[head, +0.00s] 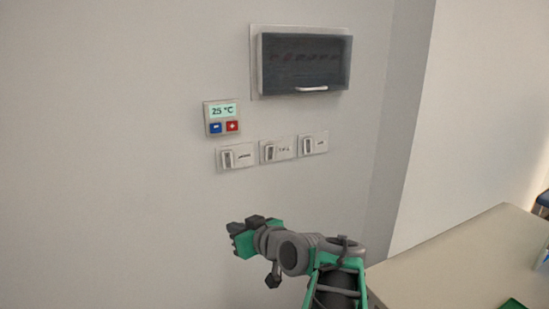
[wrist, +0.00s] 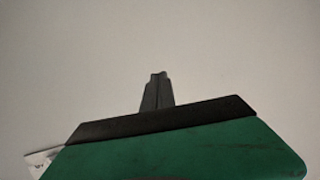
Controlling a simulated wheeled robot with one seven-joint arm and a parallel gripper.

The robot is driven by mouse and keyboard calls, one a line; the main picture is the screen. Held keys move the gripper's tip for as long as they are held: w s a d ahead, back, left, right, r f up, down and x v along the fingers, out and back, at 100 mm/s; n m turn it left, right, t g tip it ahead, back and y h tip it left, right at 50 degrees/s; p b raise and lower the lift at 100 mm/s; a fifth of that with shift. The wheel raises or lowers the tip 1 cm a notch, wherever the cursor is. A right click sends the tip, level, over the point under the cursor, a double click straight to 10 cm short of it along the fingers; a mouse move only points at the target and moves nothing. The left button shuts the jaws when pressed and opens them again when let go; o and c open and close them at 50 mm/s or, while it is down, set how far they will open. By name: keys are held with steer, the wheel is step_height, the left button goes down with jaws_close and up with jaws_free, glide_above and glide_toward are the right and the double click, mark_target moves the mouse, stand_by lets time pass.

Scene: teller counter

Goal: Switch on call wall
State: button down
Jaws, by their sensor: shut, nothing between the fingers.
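Three labelled switch plates sit in a row on the wall: a left switch (head: 238,156), a middle switch (head: 278,150) and a right switch (head: 314,143). Each has a rocker on its left part and a small printed label on its right. The labels are too small to read surely, so I cannot tell which one is the call wall switch. My gripper (head: 235,238) is below the row, apart from the switches. In the wrist view my gripper (wrist: 157,78) is shut and empty, with bare wall beyond. A white plate corner (wrist: 42,158) shows at that view's lower left.
A thermostat (head: 221,117) reading 25 °C, with blue and red buttons, is above the left switch. A dark-fronted wall box (head: 304,62) with a handle is above right. A table (head: 465,262) stands at lower right, by a wall corner. The wall at left is clear.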

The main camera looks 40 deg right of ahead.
steer(key=s+d+r+m+t+h, duration=0.2)
steer(key=s+d+r+t+h, duration=0.3)
steer(key=s+d+r, duration=0.3)
steer(key=d+r, duration=0.3)
steer(key=d, duration=0.2)
steer(key=shift+s+r, duration=0.15)
steer(key=shift+s, duration=0.15)
steer(key=p, duration=0.6)
glide_toward(271, 149)
steer(key=x, duration=0.6)
steer(key=shift+w+a, duration=0.1)
steer(key=shift+w, duration=0.4)
